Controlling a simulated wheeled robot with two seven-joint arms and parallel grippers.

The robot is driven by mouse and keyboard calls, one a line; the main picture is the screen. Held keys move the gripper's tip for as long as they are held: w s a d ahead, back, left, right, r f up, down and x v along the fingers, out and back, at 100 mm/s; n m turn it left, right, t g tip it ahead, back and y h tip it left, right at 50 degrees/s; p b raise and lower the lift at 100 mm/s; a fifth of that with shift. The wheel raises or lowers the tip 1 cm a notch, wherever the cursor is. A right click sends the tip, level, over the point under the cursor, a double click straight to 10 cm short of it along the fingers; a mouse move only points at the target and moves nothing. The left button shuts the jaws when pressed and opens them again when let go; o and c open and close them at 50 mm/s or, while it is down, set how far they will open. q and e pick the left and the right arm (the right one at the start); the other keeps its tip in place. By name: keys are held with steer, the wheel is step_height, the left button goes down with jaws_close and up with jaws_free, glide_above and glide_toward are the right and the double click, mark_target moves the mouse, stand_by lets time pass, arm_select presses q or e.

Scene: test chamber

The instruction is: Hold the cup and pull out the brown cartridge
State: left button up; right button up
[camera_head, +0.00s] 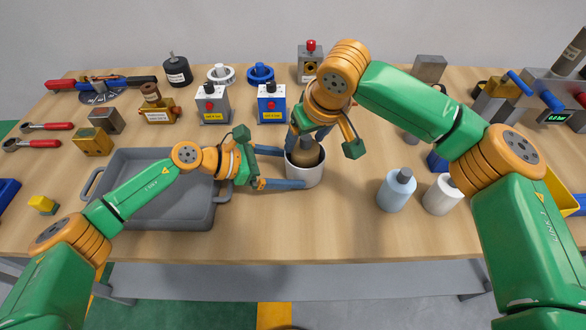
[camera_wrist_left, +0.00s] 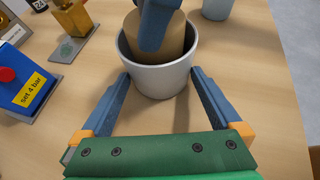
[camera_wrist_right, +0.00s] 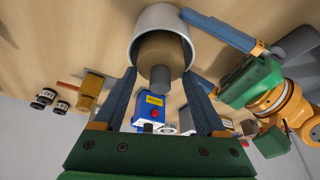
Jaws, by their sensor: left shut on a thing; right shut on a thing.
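The grey-white cup (camera_head: 305,178) stands upright on the table, right of the grey tray. It also shows in the left wrist view (camera_wrist_left: 160,80). The brown cartridge (camera_head: 307,154) sits inside the cup, its lower part hidden by the wall; its brown body and grey stem also show in the right wrist view (camera_wrist_right: 160,50). My left gripper (camera_head: 298,171) comes from the left, shut on the cup with a finger on each side. My right gripper (camera_head: 307,139) is above the cup, shut on the cartridge's upper part, which its fingers partly hide.
The grey tray (camera_head: 150,215) lies beneath my left arm. A light-blue bottle (camera_head: 397,190) and a white bottle (camera_head: 442,195) stand right of the cup. White (camera_head: 212,103) and blue (camera_head: 271,103) boxes with red knobs stand behind. The table in front of the cup is clear.

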steer(key=shift+r, duration=0.25)
steer(key=shift+r, duration=1.2)
steer(key=shift+r, duration=1.5)
arm_select(q)
steer(key=o, duration=0.8)
steer(key=shift+a, duration=0.1)
